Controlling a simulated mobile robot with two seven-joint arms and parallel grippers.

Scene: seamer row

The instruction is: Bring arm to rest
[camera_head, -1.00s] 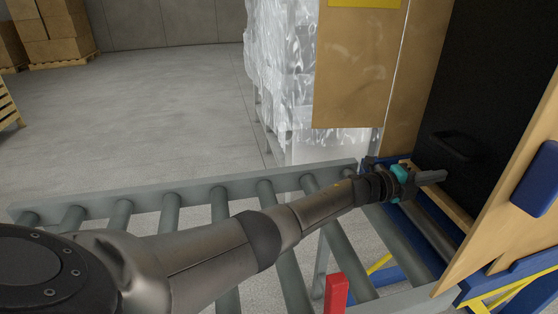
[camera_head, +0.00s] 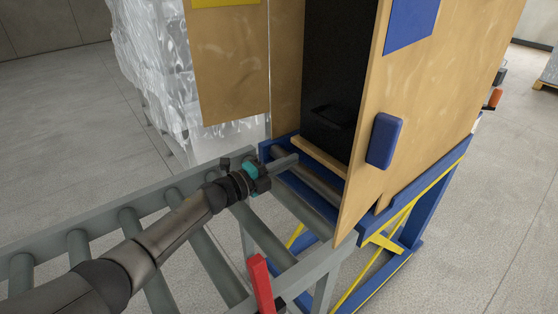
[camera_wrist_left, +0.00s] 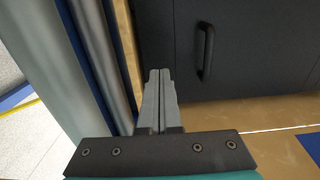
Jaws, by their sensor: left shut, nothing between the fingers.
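My left arm reaches in from the lower left over the roller conveyor in the head view. My left gripper (camera_head: 284,162) is at the conveyor's far end, by the opening of the wooden machine housing. In the left wrist view its two grey fingers (camera_wrist_left: 159,95) lie together with nothing between them. They point toward a black panel (camera_wrist_left: 262,60) with a dark handle (camera_wrist_left: 205,52). I cannot tell whether the fingers touch anything. My right gripper does not show.
The roller conveyor (camera_head: 77,245) runs below my left arm, with a red post (camera_head: 262,285) on its near side. The wooden housing (camera_head: 400,130) stands on a blue frame (camera_head: 408,240) with yellow bars. A plastic-wrapped stack (camera_head: 160,70) stands behind.

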